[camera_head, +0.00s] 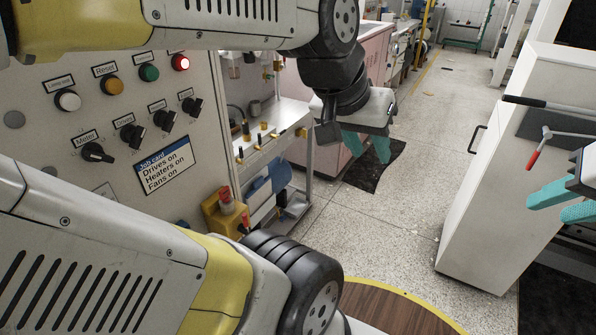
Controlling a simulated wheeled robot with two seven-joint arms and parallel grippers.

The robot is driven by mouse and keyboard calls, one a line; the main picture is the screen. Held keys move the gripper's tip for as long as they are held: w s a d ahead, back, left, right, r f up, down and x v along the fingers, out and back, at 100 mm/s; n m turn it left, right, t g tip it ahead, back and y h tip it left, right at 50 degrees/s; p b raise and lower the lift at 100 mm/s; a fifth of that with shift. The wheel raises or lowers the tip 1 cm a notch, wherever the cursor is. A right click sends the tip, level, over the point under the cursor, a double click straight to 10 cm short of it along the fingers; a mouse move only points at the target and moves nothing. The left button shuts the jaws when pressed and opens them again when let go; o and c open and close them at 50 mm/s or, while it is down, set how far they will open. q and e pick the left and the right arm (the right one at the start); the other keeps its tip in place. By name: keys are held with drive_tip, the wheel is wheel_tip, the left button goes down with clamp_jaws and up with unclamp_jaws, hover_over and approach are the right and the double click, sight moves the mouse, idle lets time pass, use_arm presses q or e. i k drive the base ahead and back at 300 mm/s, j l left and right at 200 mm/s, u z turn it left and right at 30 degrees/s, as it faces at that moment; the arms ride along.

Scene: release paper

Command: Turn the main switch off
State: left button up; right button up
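A panel (60,200) at left carries several black rotary knobs. No knob is clearly marked as the main switch. My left gripper (367,148) hangs right of the panel, apart from it, teal fingers spread and empty. My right gripper (560,204) is at the right edge, fingers apart and empty, partly cut off by the frame.
A job card (166,165) reads drives, heaters and fans on. A red lamp (180,62) glows above the knobs, beside green, orange and white buttons. A yellow box with red parts (226,212) stands beside the panel.

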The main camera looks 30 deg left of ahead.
sight(244, 228)
drive_tip(key=i+u, duration=0.25)
drive_tip(key=i, duration=0.3)
drive_tip(key=i+u, duration=0.2)
drive_tip(key=i, duration=0.3)
drive_tip(key=i+l+u, duration=0.1)
drive_tip(key=i+u, duration=0.15)
drive_tip(key=i, duration=0.3)
drive_tip(key=i+l+u, duration=0.2)
drive_tip(key=i, duration=0.3)
drive_tip(key=i+u, duration=0.2)
drive_tip(key=u, duration=0.2)
drive_tip(key=i+u, duration=0.2)
drive_tip(key=u, duration=0.2)
drive_tip(key=i+l+u, duration=0.15)
drive_tip(key=u, duration=0.3)
drive_tip(key=i+l+u, duration=0.2)
drive_tip(key=u, duration=3.05)
